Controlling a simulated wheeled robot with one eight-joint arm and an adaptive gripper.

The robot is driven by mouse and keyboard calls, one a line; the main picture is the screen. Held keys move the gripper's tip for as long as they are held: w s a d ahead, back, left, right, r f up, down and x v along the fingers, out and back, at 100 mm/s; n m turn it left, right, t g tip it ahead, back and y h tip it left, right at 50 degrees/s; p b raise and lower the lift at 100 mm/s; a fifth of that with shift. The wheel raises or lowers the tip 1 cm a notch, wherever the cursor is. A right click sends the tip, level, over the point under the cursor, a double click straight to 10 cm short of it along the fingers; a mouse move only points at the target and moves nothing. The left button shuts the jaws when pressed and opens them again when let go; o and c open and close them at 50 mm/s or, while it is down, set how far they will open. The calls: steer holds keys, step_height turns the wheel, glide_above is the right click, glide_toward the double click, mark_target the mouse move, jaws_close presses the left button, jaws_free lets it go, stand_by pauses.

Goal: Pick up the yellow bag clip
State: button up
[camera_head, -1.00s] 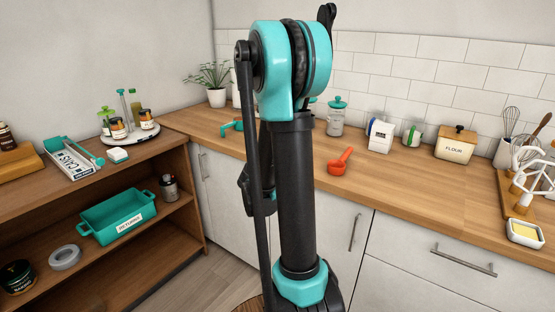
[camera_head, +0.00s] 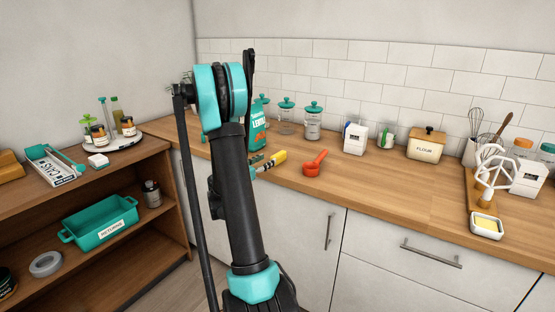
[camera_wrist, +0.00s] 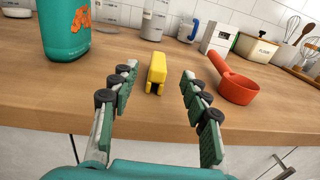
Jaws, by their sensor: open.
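The yellow bag clip (camera_wrist: 157,72) lies on the wooden counter, roughly centred between my fingertips in the wrist view. In the head view the clip (camera_head: 279,157) shows just beyond my gripper (camera_head: 262,166), left of the red scoop. My gripper (camera_wrist: 158,82) is open and empty. Its two fingers point toward the clip from the counter's front edge, one on each side of the view. Whether the tips overlap the clip in depth is hard to tell. In the head view my arm hides part of the counter's left end.
A red scoop (camera_wrist: 238,88) lies right of my right finger. A teal lentils package (camera_wrist: 65,28) stands left of the clip. Jars, a white box (camera_head: 355,138) and a flour bin (camera_head: 427,145) stand toward the back wall.

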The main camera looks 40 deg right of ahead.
mark_target(278, 154)
steer(key=x, duration=0.4)
steer(key=shift+f+x, duration=0.15)
steer(key=shift+x, duration=1.15)
steer(key=shift+f+x, duration=0.2)
steer(key=shift+x, duration=1.15)
steer(key=shift+c, duration=0.5)
steer(key=c, duration=0.9)
